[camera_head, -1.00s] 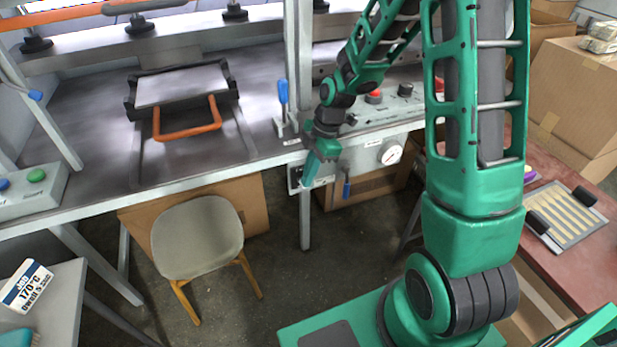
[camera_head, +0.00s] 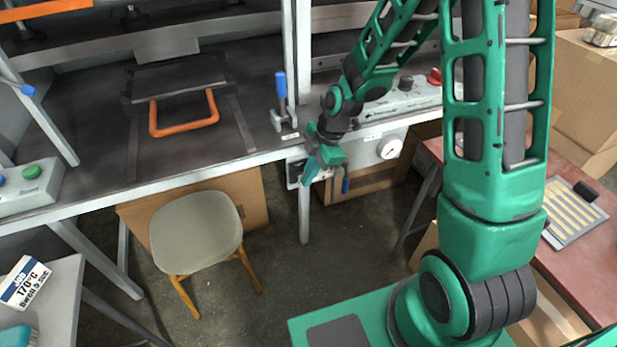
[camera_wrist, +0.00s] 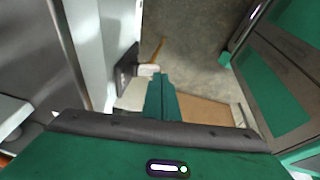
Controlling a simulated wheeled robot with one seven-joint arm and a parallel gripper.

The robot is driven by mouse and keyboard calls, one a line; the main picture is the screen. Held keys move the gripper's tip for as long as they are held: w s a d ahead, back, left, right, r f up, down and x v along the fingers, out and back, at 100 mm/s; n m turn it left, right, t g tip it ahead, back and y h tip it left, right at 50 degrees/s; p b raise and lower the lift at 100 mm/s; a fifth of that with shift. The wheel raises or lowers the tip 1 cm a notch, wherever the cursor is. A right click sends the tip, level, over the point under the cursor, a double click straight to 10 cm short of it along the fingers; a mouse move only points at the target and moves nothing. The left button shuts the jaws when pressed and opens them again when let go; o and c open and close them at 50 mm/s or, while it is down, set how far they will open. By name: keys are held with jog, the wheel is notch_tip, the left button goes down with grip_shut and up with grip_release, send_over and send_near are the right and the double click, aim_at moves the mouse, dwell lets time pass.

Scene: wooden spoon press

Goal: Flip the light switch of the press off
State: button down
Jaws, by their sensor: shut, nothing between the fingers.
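The press is the grey work table with a metal frame (camera_head: 190,168), in the upper part of the head view. A small switch box (camera_head: 292,174) sits under its front edge, partly hidden by my gripper. In the wrist view, a dark plate (camera_wrist: 124,72) on the white post seems to be this switch box. The table surface looks dim.
A chair (camera_head: 196,232) stands before the press. A blue-handled clamp (camera_head: 281,88), a gauge (camera_head: 389,148) and a red button (camera_head: 435,76) are near my arm. A reddish table (camera_head: 585,265) is at right. The floor between is free.

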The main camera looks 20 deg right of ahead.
jog(key=shift+w+r, duration=0.2)
jog(key=shift+w, duration=0.25)
jog(key=shift+s+r, duration=0.1)
jog(key=shift+r, duration=0.1)
jog(key=s+d+r, duration=0.3)
jog(key=s+r, duration=0.1)
jog(key=r, duration=0.3)
jog(key=shift+s+d+r, duration=0.15)
jog(key=shift+s+r, duration=0.1)
jog(key=shift+s, duration=0.15)
